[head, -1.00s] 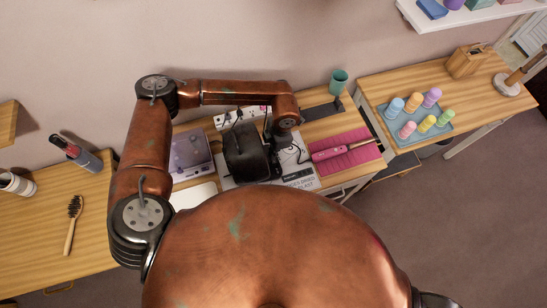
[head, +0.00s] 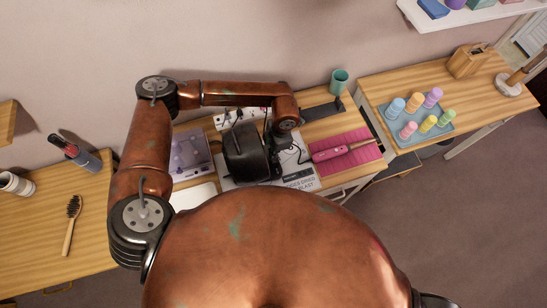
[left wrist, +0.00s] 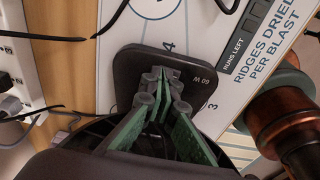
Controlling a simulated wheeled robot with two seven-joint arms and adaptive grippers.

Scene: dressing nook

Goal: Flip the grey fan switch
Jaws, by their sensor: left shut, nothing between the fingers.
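My left gripper (head: 250,158) hangs over the white printed board (head: 298,176) on the middle table. Its wrist hides the fingertips in the head view. In the left wrist view the green-padded fingers (left wrist: 166,78) are shut with nothing between them. They point at a dark, rounded plate (left wrist: 130,62) marked "60 W", which lies on the board (left wrist: 110,14). I cannot tell whether the tips touch it. I cannot make out the grey fan switch; the fingers may cover it. My right gripper is out of view.
A white power strip (left wrist: 12,85) with plugs and black cables lies beside the board. A purple-grey box (head: 190,155) stands left of the gripper. A pink mat (head: 345,155) with a pink styling tool (head: 330,154) and a teal cup (head: 339,80) are to the right.

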